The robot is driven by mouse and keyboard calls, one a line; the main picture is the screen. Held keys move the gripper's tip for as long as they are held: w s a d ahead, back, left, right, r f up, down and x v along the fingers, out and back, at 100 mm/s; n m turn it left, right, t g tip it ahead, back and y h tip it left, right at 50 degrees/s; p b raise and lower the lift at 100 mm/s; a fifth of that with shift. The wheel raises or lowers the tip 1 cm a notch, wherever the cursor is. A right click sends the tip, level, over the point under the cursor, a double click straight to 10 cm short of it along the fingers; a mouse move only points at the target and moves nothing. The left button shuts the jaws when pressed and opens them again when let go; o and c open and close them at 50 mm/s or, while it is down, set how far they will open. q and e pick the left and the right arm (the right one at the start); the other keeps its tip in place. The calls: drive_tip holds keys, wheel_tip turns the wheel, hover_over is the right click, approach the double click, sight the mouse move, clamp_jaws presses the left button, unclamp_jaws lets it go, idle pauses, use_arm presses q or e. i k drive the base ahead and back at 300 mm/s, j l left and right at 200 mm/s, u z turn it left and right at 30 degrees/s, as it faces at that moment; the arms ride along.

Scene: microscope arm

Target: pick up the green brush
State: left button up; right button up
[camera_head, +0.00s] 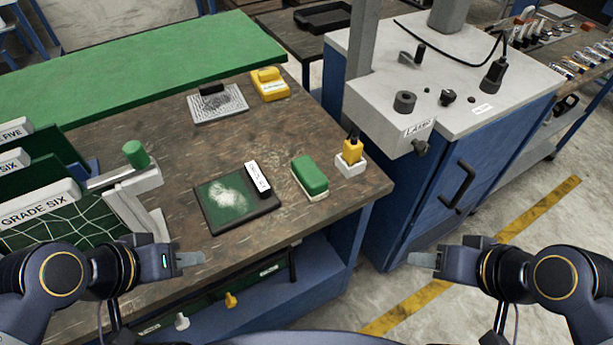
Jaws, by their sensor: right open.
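The green brush (310,177) lies on the brown worktable (240,235) near its right side. It has a green block top and a pale underside. My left gripper (192,259) is at the lower left, in front of the table and well apart from the brush. Its fingers overlap in this view, so I cannot see whether they are apart. My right gripper (422,260) is open and empty at the lower right, beyond the table's right edge and over the floor.
A dark tablet with white dust (222,203) lies left of the brush. A yellow-topped tool in a white holder (351,158) stands to its right. A blue cabinet (440,170) adjoins the table's right.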

sight(309, 178)
drive_tip(key=j+u, duration=0.4)
drive_tip(key=k+j+u, duration=0.1)
drive_tip(key=j+u, duration=0.35)
drive_tip(key=l, duration=0.1)
